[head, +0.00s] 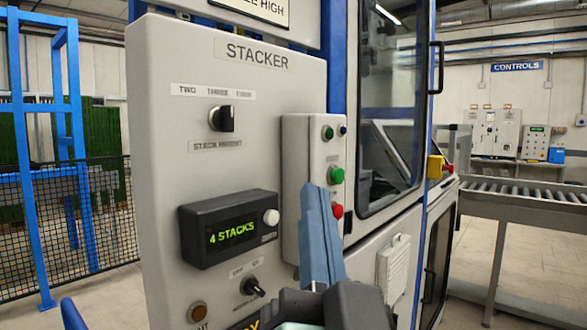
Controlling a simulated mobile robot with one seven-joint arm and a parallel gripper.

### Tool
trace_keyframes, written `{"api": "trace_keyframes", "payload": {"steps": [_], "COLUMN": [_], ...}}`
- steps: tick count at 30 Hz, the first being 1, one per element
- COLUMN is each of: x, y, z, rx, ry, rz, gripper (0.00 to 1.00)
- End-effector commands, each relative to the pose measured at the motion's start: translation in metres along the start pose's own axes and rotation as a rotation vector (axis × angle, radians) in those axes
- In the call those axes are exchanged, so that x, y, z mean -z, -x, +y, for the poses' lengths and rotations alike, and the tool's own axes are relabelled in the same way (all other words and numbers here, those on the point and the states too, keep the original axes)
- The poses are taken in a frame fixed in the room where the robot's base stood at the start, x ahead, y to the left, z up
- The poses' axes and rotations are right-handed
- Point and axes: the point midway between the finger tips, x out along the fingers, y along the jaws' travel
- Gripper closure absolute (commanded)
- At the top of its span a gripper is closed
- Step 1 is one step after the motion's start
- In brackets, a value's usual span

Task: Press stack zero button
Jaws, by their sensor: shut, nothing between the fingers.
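The STACKER panel (165,100) stands in front of me. A black counter box (195,250) on it reads "4 STACKS" in green. A round white button (271,217) sits at the right end of the counter's face; the small label below it is too small to read. No button label reading "stack zero" is legible. My gripper (318,190) has its blue fingers shut and empty, pointing up. It appears to the right of the white button in the picture, in front of the grey button box; I cannot tell its distance from the panel.
The grey button box (298,145) carries green buttons (337,175) and a red button (337,211). A black selector knob (222,119) is above the counter, another knob (254,287) below. A glazed blue-framed door (390,100) and roller conveyor (530,200) are right.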

Motion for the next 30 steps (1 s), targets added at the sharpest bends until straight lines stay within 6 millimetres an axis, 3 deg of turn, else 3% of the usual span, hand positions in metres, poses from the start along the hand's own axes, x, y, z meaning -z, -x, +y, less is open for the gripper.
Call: {"api": "trace_keyframes", "payload": {"steps": [1, 3, 11, 21, 30], "x": [0.008, 0.001, -0.017, -0.026, -0.029], "y": [-0.018, -0.026, -0.040, -0.025, -0.004], "z": [-0.001, 0.005, 0.027, 0.053, 0.066], "rx": [-0.014, -0.032, -0.166, -0.440, -0.580], "ry": [-0.093, -0.236, -0.781, -1.481, -1.795], "rz": [-0.042, -0.092, -0.227, -0.244, -0.178], "gripper": [1.00, 1.00, 1.00, 1.00, 1.00]}}
